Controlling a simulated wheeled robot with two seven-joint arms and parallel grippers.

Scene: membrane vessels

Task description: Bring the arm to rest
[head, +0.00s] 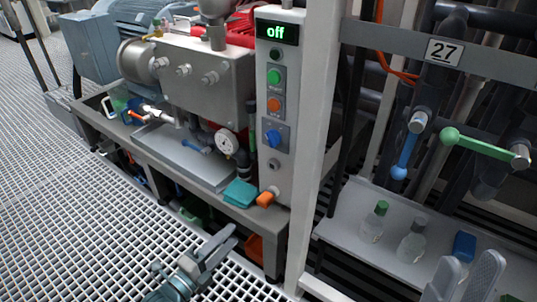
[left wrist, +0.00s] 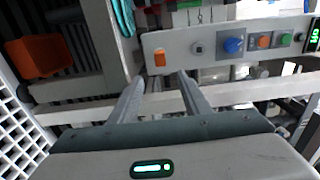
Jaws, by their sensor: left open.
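My left gripper (head: 228,243) is low in the middle of the head view, over the white grating floor and in front of the pump bench. In the left wrist view its two fingers (left wrist: 160,88) stand apart with nothing between them. The control panel (left wrist: 180,50) lies beyond the fingertips there. My right gripper (head: 470,268) shows at the bottom right of the head view. Its two fingers are apart, and I see nothing between them.
The control panel (head: 284,170) reads "off". A teal cloth (head: 240,193) lies on the bench edge near an orange block (head: 267,198). A shelf (head: 345,213) at right holds a green-capped bottle (head: 374,222), a clear bottle (head: 412,242) and a blue item (head: 464,246). A white post (head: 318,130) stands between.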

